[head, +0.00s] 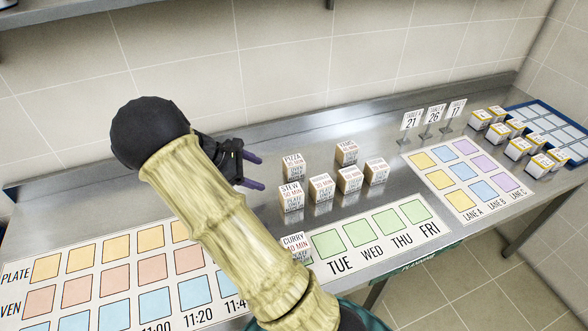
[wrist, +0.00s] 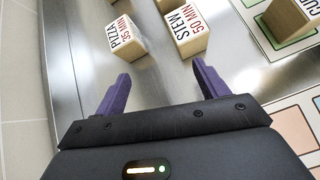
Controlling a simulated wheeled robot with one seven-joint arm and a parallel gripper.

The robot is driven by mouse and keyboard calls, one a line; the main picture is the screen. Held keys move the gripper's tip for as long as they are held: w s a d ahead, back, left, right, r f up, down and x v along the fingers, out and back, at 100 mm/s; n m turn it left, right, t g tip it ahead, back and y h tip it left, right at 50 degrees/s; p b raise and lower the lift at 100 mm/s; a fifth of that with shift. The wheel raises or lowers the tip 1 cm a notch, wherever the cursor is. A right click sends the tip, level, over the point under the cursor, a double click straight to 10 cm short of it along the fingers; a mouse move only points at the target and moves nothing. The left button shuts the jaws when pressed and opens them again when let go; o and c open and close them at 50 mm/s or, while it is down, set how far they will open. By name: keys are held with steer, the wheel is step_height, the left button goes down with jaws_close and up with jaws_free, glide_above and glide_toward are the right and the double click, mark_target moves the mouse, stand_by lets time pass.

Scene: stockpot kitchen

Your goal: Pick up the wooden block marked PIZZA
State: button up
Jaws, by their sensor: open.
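The wooden block marked PIZZA (head: 293,166) stands on the steel counter toward the back, at the left of a group of similar blocks. In the wrist view the PIZZA block (wrist: 125,38) lies ahead of my gripper, in line with the left part of the gap between the fingers. My gripper (head: 251,172) is just left of the PIZZA block in the head view. Its purple fingers are apart, with nothing between them, and they do not touch the block; the gripper also shows in the wrist view (wrist: 160,90).
The STEW block (head: 290,197) stands close to the PIZZA block, and the STEW block is ahead of the right finger in the wrist view (wrist: 185,32). The CURRY block (head: 296,246) is nearer the front. Several other blocks stand to the right. A grid board (head: 130,262) lies front left.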

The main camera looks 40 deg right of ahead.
mark_target(292, 160)
steer(key=w+n+h, duration=0.1)
steer(key=w+r+n+h, duration=0.1)
steer(key=w, duration=0.1)
steer(key=w+n+h, duration=0.1)
steer(key=w+h, duration=0.1)
steer(key=shift+d+r, duration=0.2)
steer(key=shift+d, duration=0.15)
steer(key=p+x, duration=0.1)
steer(key=x, duration=1)
steer(key=shift+s+d, duration=0.1)
steer(key=shift+d, duration=0.15)
steer(key=shift+d+f, duration=0.25)
steer(key=shift+d, duration=0.05)
steer(key=shift+s, duration=0.1)
steer(key=p+x, duration=0.2)
steer(key=x, duration=0.3)
steer(key=shift+s+f, duration=0.1)
